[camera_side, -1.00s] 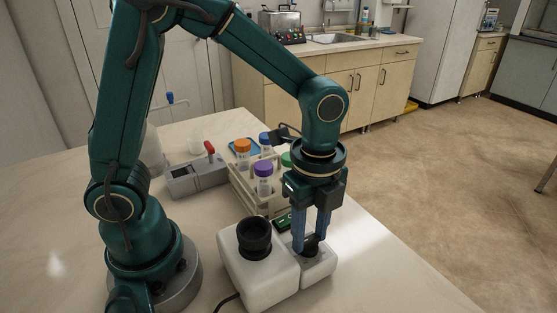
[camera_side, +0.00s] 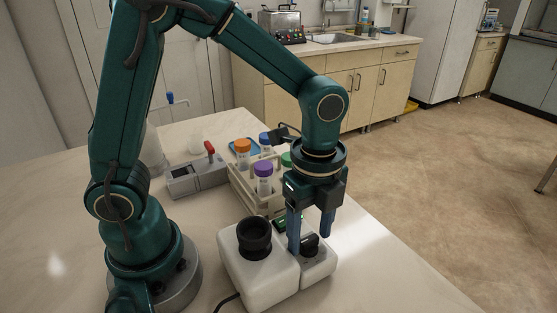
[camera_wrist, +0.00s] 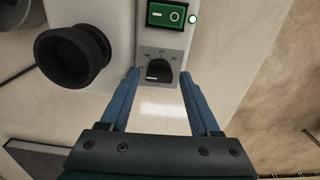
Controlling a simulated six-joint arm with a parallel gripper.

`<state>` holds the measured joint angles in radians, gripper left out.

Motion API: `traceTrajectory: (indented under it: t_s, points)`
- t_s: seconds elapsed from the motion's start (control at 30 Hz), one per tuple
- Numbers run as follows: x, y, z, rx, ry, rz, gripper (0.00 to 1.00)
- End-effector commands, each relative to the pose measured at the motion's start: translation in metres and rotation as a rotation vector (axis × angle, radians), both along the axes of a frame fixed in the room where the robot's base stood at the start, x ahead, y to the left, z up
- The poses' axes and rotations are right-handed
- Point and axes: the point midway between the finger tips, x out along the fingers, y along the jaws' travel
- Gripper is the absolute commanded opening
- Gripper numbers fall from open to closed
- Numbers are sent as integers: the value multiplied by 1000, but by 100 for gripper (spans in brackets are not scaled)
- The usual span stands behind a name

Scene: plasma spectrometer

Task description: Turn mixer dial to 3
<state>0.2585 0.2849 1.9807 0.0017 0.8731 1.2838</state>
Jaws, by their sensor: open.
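The mixer (camera_side: 262,266) is a white box with a black cup-shaped top (camera_side: 254,238). Its black dial (camera_side: 309,245) sits on the lower right part, and in the wrist view the dial (camera_wrist: 158,71) lies on a grey scale plate. My gripper (camera_side: 311,243) is open and upright above the dial. In the wrist view the blue fingers (camera_wrist: 160,75) reach toward either side of the dial, with clear gaps, and hold nothing.
A green switch (camera_wrist: 166,15) with a lit round lamp (camera_wrist: 193,19) sits beyond the dial. A rack (camera_side: 262,190) with several coloured-cap tubes stands just behind my gripper. A grey device with a red lever (camera_side: 197,178) stands further left. The table's right front is clear.

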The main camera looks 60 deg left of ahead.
Motion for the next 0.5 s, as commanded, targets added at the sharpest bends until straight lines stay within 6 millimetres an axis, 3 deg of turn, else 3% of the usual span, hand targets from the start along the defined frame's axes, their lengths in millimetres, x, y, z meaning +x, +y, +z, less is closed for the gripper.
traceTrajectory:
  t_s: [0.5]
  points:
    - [-2,-1,-1,-1,8,558,71]
